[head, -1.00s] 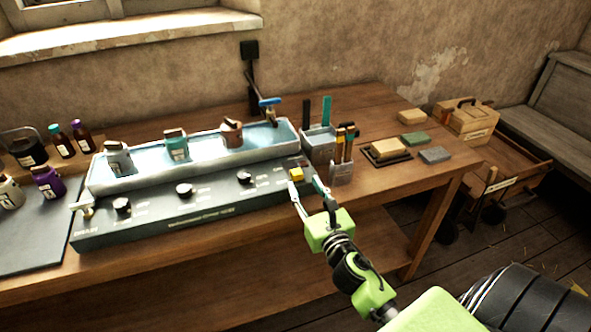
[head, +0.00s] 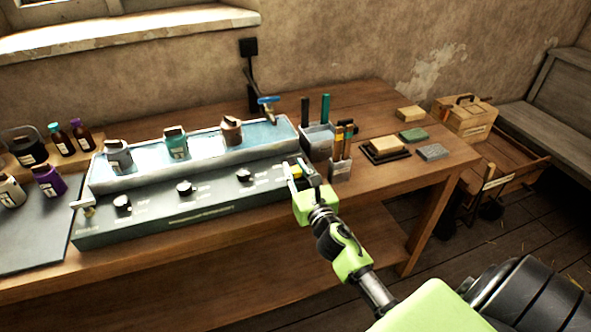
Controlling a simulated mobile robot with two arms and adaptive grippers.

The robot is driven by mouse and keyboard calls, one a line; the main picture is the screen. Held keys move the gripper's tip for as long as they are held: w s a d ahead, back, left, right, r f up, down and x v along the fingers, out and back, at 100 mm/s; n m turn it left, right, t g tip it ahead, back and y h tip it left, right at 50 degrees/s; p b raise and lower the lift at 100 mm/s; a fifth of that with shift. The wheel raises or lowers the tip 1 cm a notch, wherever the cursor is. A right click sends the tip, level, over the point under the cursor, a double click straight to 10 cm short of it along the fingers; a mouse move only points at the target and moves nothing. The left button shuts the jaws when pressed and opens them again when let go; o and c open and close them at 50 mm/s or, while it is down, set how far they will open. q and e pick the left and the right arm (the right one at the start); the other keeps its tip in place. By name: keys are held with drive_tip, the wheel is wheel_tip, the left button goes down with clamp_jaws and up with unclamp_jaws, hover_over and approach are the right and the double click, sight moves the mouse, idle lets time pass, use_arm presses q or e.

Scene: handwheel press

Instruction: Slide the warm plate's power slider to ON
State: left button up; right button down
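The warm plate (head: 225,195) is a long dark-grey unit along the table's front edge, with a light-blue water trough on its back part. Its front panel carries several black knobs and small white markings too small to read. A small yellow slider knob (head: 296,174) sits at the panel's right end. My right gripper (head: 293,165) reaches in from the lower right, with its fingers apart on either side of the yellow knob. I cannot tell whether they touch it. The fingers partly hide the knob and the slider's track. My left gripper is out of view.
A grey holder with tools (head: 318,140) stands close behind my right gripper. Soap-like blocks (head: 411,113) lie further right. A dark mat (head: 35,225) with bottles is at left.

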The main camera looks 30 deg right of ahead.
sight(297, 173)
drive_tip(key=x, duration=0.5)
drive_tip(key=shift+w+f+b, duration=0.1)
drive_tip(key=shift+w+b, duration=0.25)
drive_tip(key=shift+w, duration=0.1)
drive_tip(key=shift+d+r, duration=0.1)
drive_tip(key=shift+r, duration=0.15)
drive_tip(key=c, duration=1.8)
unclamp_jaws()
drive_tip(key=shift+w+f, duration=0.1)
drive_tip(key=shift+f, duration=0.05)
drive_tip(key=v, duration=1.2)
